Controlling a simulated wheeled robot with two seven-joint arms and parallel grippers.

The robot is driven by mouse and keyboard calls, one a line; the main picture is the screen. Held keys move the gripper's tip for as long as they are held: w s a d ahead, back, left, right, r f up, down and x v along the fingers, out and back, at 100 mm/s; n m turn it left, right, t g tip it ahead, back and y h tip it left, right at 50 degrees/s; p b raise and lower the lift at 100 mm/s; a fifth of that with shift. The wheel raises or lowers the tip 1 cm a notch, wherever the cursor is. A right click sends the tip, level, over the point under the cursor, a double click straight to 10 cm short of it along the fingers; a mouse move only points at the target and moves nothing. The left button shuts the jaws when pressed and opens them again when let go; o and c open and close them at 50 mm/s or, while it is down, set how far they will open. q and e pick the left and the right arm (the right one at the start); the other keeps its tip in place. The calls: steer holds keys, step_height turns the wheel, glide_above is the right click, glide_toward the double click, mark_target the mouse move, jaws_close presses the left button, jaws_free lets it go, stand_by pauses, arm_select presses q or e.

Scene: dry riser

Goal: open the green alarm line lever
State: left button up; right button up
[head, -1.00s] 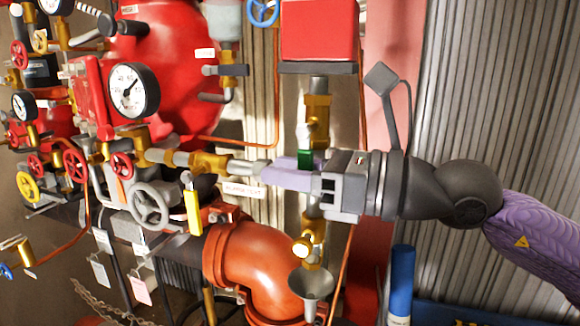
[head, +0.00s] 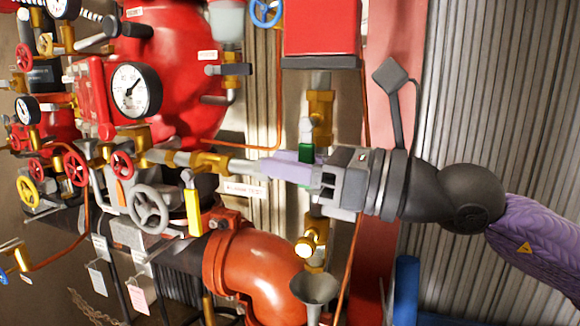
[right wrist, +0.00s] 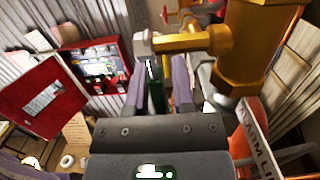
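The green alarm line lever (head: 305,151) is a short green handle on the brass valve of the vertical pipe under the red box. In the right wrist view the lever (right wrist: 156,88) stands between the two purple fingers. My right gripper (head: 282,166) reaches in from the right, its fingers around the lever. The fingers look apart, with a narrow gap beside the lever in the wrist view (right wrist: 160,85). The fingers hide part of the lever in the head view. My left gripper is not in view.
A white alarm test sign (head: 242,188) hangs just below the fingers. A brass valve (head: 311,238) and a grey funnel (head: 315,288) are below. A red box (head: 321,28) is above. A large orange pipe (head: 262,262) and a yellow handle (head: 193,212) lie lower left.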

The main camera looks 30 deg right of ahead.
steer(key=shift+o, duration=0.9)
steer(key=r+b+v, duration=0.1)
steer(key=b+v, duration=0.4)
steer(key=v, duration=0.5)
steer(key=shift+f, duration=0.45)
